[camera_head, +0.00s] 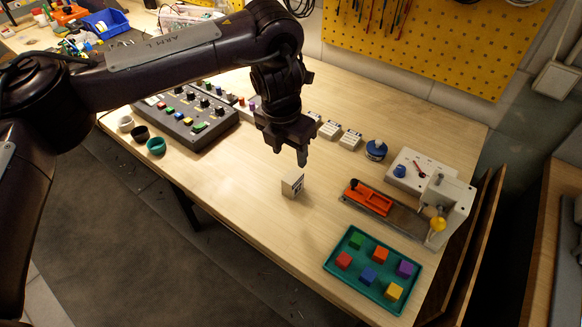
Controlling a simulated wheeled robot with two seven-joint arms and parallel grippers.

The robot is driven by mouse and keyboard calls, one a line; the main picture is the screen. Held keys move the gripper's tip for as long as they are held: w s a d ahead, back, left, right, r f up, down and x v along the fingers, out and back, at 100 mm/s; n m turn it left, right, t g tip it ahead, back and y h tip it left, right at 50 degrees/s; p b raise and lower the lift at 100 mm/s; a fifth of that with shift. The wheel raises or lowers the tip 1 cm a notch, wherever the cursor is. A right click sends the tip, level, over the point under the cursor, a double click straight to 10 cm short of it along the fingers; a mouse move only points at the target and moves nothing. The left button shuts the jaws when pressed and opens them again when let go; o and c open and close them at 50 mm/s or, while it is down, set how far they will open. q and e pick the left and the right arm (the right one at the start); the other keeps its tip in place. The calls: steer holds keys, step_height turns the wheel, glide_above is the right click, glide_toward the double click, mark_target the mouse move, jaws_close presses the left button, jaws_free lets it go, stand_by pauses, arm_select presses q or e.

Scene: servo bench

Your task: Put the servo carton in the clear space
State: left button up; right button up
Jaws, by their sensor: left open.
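The servo carton is most likely the small white-and-tan box (292,185) with a dark printed mark, standing alone on the middle of the wooden bench (255,215). My left gripper (302,158) hangs just above and slightly behind it in the picture, fingers pointing down, open and apart from the box. Several similar small white boxes (330,129) stand in a row toward the back of the bench, partly behind my left gripper and wrist. Bare bench surface lies around the single box. My right gripper does not show.
A teal tray (332,262) with several coloured cubes is at the front right. A device with an orange part (372,197) and a grey-white unit (452,205) stand at the right. A blue-topped round container (376,149), a button panel (187,118) and small cups (156,146) are also on the bench.

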arm_select(q)
steer(key=r, duration=0.4)
steer(key=shift+s+a, duration=0.2)
steer(key=shift+s, duration=0.05)
steer(key=shift+d, duration=0.1)
